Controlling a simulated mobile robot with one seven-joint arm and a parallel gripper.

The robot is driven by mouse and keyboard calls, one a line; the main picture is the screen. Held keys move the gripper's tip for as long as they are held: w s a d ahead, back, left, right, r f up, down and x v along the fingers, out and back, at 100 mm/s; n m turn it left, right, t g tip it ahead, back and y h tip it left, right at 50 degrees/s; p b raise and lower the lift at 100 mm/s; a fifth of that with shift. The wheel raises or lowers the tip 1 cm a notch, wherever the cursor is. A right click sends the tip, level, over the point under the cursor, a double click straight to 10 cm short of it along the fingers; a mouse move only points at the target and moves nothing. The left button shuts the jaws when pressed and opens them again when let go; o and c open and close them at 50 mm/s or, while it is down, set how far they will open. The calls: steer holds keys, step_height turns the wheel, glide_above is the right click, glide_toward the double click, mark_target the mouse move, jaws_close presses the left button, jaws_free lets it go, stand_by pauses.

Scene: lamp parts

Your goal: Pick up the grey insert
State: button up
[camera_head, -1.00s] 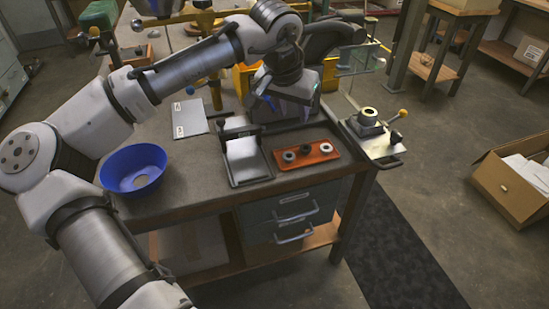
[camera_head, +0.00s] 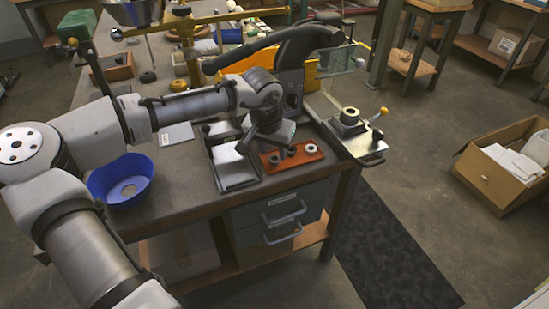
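An orange-red tray (camera_head: 298,160) lies on the workbench and holds small ring-shaped parts in a row. The right ring (camera_head: 311,148) looks grey, the middle ring (camera_head: 291,151) looks darker, and the left ring (camera_head: 274,160) sits close to my gripper. Which of them is the grey insert I cannot tell for sure. My gripper (camera_head: 264,146) points down over the tray's left end. Its fingers are too small and shaded to show whether they are open, or whether they touch anything.
A dark tray with a white sheet (camera_head: 234,168) stands left of the orange-red tray. A blue bowl (camera_head: 121,180) is at the bench's left. A metal fixture with a yellow-knobbed lever (camera_head: 355,125) stands at the right corner. A yellow panel and a black curved machine are behind.

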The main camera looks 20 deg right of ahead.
mark_target(275, 161)
steer(key=shift+x, duration=1.45)
steer(key=shift+c, duration=0.3)
steer(key=c, duration=0.5)
steer(key=shift+c, duration=0.3)
steer(key=shift+r, duration=0.15)
